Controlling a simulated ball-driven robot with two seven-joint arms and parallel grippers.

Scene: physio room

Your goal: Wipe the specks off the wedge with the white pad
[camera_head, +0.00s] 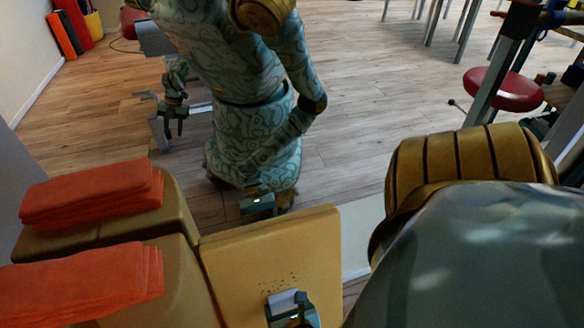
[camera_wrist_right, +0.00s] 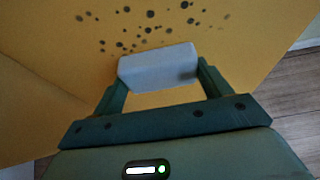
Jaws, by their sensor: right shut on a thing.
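The wedge (camera_head: 235,265) is a mustard-yellow block with a broad flat face at the bottom middle of the head view. The same yellow face fills much of the right wrist view (camera_wrist_right: 225,55). Several dark specks (camera_head: 278,280) lie in a patch on it, and they show large in the wrist view (camera_wrist_right: 150,28). My right gripper (camera_wrist_right: 160,75) is shut on the white pad (camera_wrist_right: 155,66), just on the near side of the specks. The pad also shows in the head view (camera_head: 284,298). I cannot tell whether it touches the wedge. My left gripper is not in view.
Folded orange towels (camera_head: 95,192) lie on yellow padded blocks (camera_head: 185,210) left of the wedge, with another stack nearer (camera_head: 85,285). A patterned robot-like figure (camera_head: 250,130) stands beyond the wedge. A red stool (camera_head: 505,88) is at the right. Wooden floor (camera_head: 355,130) is clear between.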

